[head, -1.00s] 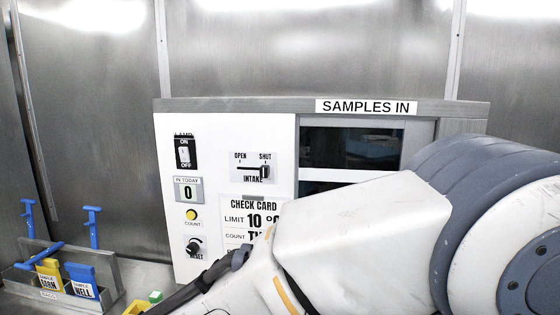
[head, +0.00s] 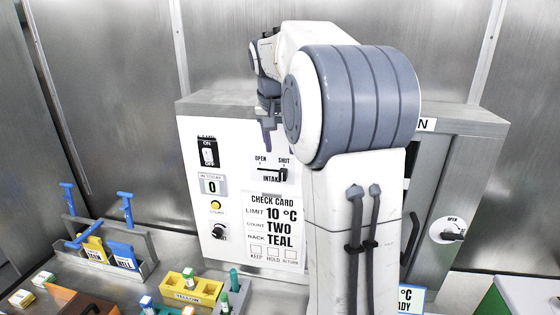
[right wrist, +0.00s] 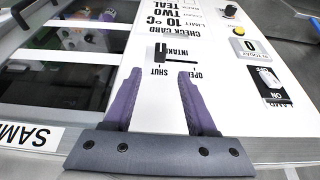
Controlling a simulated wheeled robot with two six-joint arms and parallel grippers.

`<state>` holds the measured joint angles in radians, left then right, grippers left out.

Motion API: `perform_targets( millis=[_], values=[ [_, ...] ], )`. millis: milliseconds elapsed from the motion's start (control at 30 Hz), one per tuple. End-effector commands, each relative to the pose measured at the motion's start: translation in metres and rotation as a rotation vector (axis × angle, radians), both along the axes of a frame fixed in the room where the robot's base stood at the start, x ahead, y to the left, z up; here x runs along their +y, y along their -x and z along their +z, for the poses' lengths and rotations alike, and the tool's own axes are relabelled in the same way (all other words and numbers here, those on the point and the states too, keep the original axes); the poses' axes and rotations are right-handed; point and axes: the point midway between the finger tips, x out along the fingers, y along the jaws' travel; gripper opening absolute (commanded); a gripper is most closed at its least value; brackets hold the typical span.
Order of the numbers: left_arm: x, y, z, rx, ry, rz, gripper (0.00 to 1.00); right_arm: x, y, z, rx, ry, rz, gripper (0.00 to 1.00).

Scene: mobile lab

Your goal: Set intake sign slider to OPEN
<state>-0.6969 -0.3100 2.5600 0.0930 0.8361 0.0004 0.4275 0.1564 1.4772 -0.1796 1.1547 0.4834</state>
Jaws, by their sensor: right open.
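The intake sign slider (head: 284,173) is a dark knob on a short horizontal track on the white panel (head: 240,135). It stands at the SHUT end, on the right in the head view. The OPEN label is at the left end. In the right wrist view the panel appears upside down, with the slider knob (right wrist: 160,53) just beyond the fingertips. My right gripper (head: 268,140) is above the slider, its purple fingers pointing down. The right gripper (right wrist: 160,75) is open and empty, the knob lined up between its fingers but apart from them. My left gripper is out of view.
The panel also bears an ON/OFF lamp switch (head: 208,152), a counter reading 0 (head: 212,184), a yellow button (head: 215,205), a reset knob (head: 219,231) and a check card (head: 273,230). A yellow rack (head: 190,290) and other items stand on the bench below.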

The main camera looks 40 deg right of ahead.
Motion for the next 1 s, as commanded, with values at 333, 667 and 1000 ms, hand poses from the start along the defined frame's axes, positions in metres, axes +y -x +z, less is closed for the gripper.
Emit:
perform_targets(
  millis=[333,667,1000],
  values=[
    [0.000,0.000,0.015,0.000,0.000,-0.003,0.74,-0.018,-0.014,-0.057,0.007,-0.002,0.001,0.57],
    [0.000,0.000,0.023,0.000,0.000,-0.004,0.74,-0.027,-0.023,-0.089,0.001,-0.002,0.002,0.57],
    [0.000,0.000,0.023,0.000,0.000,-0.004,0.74,-0.028,-0.023,-0.091,-0.001,0.000,0.004,0.35]
  ],
)
